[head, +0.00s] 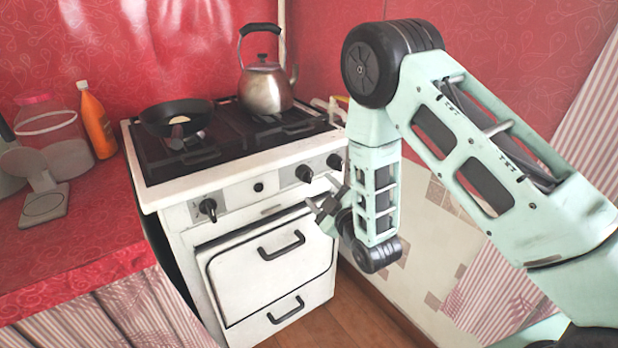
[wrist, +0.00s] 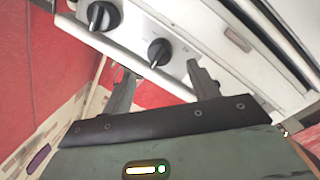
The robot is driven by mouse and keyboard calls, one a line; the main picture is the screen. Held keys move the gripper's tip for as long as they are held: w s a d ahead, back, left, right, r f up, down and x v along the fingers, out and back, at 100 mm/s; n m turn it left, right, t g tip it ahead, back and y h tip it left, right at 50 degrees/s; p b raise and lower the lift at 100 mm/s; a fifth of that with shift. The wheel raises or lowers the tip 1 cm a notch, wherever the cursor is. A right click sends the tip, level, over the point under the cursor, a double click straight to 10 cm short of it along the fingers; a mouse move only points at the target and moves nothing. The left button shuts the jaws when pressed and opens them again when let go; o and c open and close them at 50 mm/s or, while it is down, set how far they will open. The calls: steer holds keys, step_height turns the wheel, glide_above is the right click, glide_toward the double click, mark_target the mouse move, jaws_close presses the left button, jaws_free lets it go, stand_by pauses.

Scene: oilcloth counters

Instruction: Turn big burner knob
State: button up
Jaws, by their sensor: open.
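The white stove (head: 178,235) has black round knobs on its front panel. One knob (head: 208,209) is at the left, and two more, a middle-right knob (head: 304,173) and a rightmost knob (head: 334,161), sit close together. I cannot tell which is the big burner knob. My gripper (head: 318,207) is open just in front of and below the right pair. In the wrist view, my open gripper (wrist: 156,70) has a knob (wrist: 158,52) ahead between its fingers, with another knob (wrist: 101,16) up and left. Nothing is held; I see no contact with either knob.
A kettle (head: 266,90) and a frying pan (head: 176,116) stand on the stove top. The oven door handle (head: 282,245) sticks out below the panel. A tiled wall (head: 425,260) is close at the right. A red counter (head: 80,232) with a bottle and jar is at left.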

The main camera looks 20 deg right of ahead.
mark_target(310, 179)
steer(key=w, duration=0.2)
steer(key=w+a, duration=0.1)
steer(key=w, duration=0.4)
steer(key=shift+a, duration=0.15)
steer(key=c, duration=1)
